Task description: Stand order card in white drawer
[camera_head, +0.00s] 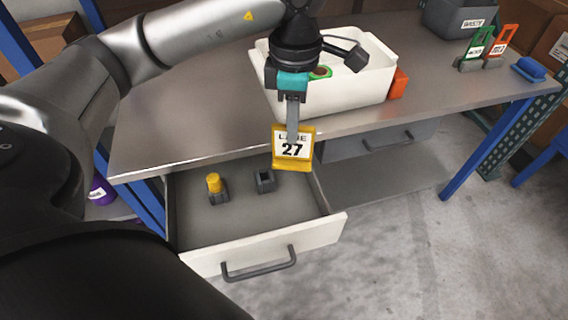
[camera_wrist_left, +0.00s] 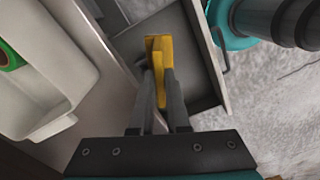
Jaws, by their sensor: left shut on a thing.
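The order card (camera_head: 293,151) is yellow with a white label reading 27. My left gripper (camera_head: 293,128) is shut on its upper part and holds it upright above the right back part of the open white drawer (camera_head: 318,233). In the left wrist view the card (camera_wrist_left: 158,62) shows edge-on between the fingers (camera_wrist_left: 160,95). Inside the drawer are a dark holder with a yellow piece in it (camera_head: 215,184) and an empty dark holder (camera_head: 265,181). The card is apart from both. My right gripper is not in view.
A white bin (camera_head: 345,95) stands on the grey table (camera_head: 190,125) behind the card, with an orange block (camera_head: 398,83) beside it. Green (camera_head: 476,50) and orange (camera_head: 499,44) cards stand in holders at the right. A grey drawer (camera_head: 375,142) is shut beside the white one.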

